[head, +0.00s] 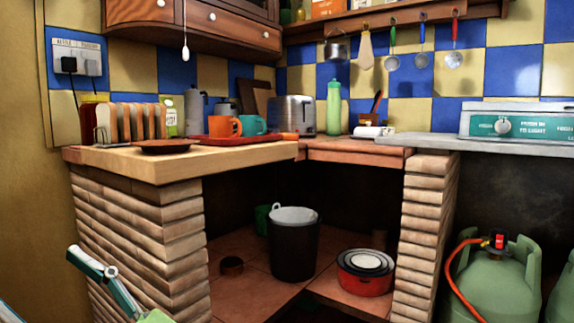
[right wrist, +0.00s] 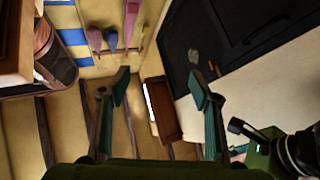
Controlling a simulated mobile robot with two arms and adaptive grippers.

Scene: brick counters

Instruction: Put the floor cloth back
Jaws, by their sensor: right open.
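I cannot pick out the floor cloth for sure in either view. A pale hanging item (head: 366,50) on the wall rail and a small white bundle (head: 374,131) on the counter are too small to name. My right gripper (right wrist: 160,90) is open in the right wrist view, its two teal fingers apart with nothing between the tips. Part of a teal and green gripper, seemingly my left gripper (head: 90,264), shows at the lower left of the head view. It is cut off by the frame, so its jaw state is unclear.
Under the brick counter stand a dark bin (head: 293,250) and a red pot (head: 365,278). Green gas bottles (head: 495,280) stand at right. A toast rack (head: 130,121) and mugs (head: 224,126) crowd the counter. Several brushes (right wrist: 112,38) hang beyond my right gripper, left of a dark panel (right wrist: 215,35).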

